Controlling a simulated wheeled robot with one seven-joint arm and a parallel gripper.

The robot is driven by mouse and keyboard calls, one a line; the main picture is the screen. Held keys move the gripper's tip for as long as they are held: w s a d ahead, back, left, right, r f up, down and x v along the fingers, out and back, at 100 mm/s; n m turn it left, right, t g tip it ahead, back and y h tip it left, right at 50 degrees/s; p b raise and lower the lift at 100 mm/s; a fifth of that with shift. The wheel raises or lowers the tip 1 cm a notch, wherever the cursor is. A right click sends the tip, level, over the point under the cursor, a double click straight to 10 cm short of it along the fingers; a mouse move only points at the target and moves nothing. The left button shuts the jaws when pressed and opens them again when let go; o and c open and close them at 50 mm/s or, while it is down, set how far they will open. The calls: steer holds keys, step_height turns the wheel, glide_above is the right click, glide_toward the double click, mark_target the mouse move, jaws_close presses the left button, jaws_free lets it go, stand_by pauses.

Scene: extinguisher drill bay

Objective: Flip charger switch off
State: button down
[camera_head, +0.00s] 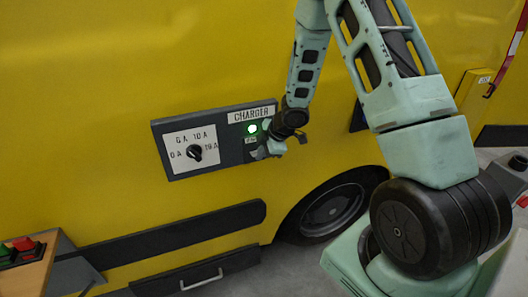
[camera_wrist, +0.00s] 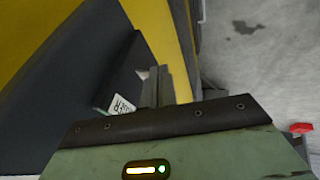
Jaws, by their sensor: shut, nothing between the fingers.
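The charger panel (camera_head: 222,118) is a dark plate on the yellow vehicle side. It carries a "CHARGER" label (camera_head: 251,115), a lit green lamp (camera_head: 252,128) and a white dial plate with a black knob (camera_head: 195,152). My gripper (camera_head: 266,152) is shut and empty at the panel's right part, just below the green lamp. The charger switch is hidden behind my gripper, so its position cannot be seen. In the wrist view, my gripper's fingers (camera_wrist: 157,86) are close beside the dark panel (camera_wrist: 75,75), with a small white label (camera_wrist: 121,105) next to them. I cannot tell whether they touch.
A wheel (camera_head: 333,208) and a dark side rail (camera_head: 170,240) lie below the panel. A wooden top with green and red buttons (camera_head: 22,244) stands at lower left. The vehicle side left of the panel is clear.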

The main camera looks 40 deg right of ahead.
steer(key=shift+f+b, duration=0.15)
steer(key=shift+b, duration=0.2)
steer(key=shift+w+t+b, duration=0.2)
steer(key=shift+t+b, duration=0.2)
steer(key=shift+b, duration=0.75)
steer(key=shift+r+p, duration=0.85)
steer(key=shift+p, duration=0.05)
